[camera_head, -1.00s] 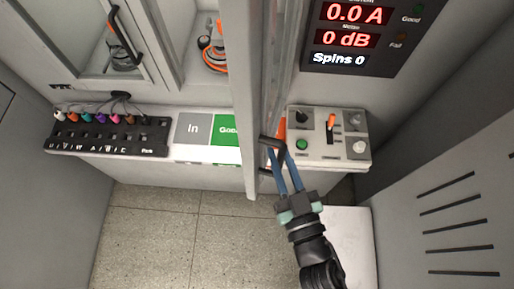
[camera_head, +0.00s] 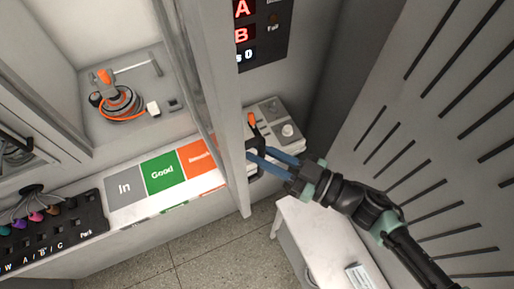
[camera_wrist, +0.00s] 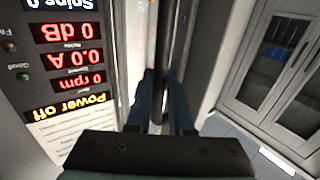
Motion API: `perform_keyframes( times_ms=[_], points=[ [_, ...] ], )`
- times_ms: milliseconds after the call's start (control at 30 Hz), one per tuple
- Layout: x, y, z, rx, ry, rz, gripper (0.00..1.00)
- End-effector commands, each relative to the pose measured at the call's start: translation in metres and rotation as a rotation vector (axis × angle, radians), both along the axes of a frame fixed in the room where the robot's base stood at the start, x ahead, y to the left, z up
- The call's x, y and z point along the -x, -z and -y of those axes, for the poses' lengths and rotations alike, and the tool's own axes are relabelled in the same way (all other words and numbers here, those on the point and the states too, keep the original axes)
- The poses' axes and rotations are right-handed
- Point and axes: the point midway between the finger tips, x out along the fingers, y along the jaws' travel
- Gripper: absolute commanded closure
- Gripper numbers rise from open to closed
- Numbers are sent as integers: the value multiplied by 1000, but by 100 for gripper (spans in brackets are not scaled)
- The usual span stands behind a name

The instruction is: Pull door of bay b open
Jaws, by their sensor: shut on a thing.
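My gripper (camera_head: 256,160) is shut on the black door handle (camera_head: 254,148) on the door's right side. In the wrist view the dark handle bar (camera_wrist: 177,50) runs between my two blue fingers (camera_wrist: 160,100). I cannot read a bay letter on the door.
Grey, green and orange In/Good trays (camera_head: 160,172) and a black connector strip (camera_head: 55,225) lie below the bays. A control box (camera_head: 280,125) stands behind my gripper. A slotted grey panel (camera_head: 430,110) and a white-topped unit (camera_head: 325,240) are right. Open floor (camera_head: 215,255) lies in front.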

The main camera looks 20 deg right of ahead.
Motion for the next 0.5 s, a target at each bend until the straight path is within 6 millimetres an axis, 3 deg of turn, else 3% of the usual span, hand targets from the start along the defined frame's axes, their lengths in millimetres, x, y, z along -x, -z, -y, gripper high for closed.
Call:
perform_keyframes(
  times_ms=[267,300,433,500],
  points=[
    [-1,-2,-1,-4,0,2,100],
    [-1,-2,-1,-4,0,2,77],
    [-1,-1,-1,-3,0,2,53],
    [-1,-1,-1,-2,0,1,50]
  ],
)
